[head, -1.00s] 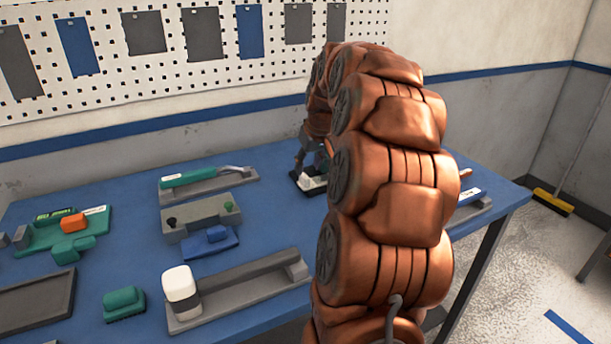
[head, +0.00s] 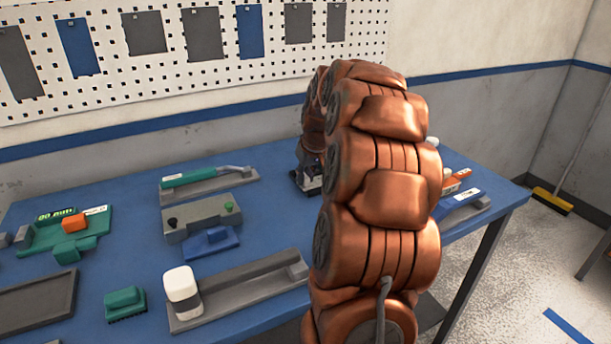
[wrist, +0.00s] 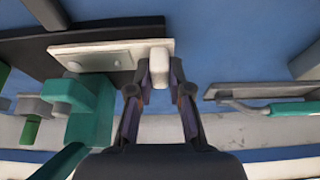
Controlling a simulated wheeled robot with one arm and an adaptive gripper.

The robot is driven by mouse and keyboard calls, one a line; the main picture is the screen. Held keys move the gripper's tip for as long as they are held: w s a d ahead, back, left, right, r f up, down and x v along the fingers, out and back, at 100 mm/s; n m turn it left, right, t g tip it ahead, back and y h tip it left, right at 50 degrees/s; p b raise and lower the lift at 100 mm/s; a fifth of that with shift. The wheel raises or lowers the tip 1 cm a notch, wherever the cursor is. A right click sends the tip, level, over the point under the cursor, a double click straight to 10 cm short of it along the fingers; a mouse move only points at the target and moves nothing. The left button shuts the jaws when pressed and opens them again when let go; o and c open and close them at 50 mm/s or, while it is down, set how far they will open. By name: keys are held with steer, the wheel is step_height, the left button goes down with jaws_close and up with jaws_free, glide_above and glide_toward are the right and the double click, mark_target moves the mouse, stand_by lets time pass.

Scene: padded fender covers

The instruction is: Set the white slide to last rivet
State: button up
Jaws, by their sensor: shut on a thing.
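The white slide (wrist: 159,67) is a small upright white block in the wrist view. It sits at the right end of a pale plate (wrist: 105,56) on a dark base, with a couple of faint round marks, perhaps rivets, along the plate to its left. My gripper (wrist: 156,88) is shut on the slide, one finger on each side. In the head view my gripper (head: 309,176) is low over the table's back part, and my arm hides most of the plate and slide.
In the wrist view a teal fixture (wrist: 90,105) stands close to the left of my fingers. A green-handled tool on a grey tray (head: 208,187) lies left of the gripper in the head view. A white-capped block (head: 182,290) stands on a grey tray at the front.

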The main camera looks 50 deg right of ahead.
jaws_close()
steer(key=shift+s+d+b, duration=0.2)
steer(key=shift+d+b, duration=0.05)
steer(key=shift+d, duration=0.45)
steer(key=shift+s+d+b, duration=0.2)
steer(key=shift+d, duration=0.45)
steer(key=o, duration=0.7)
jaws_free()
steer(key=v, duration=1.2)
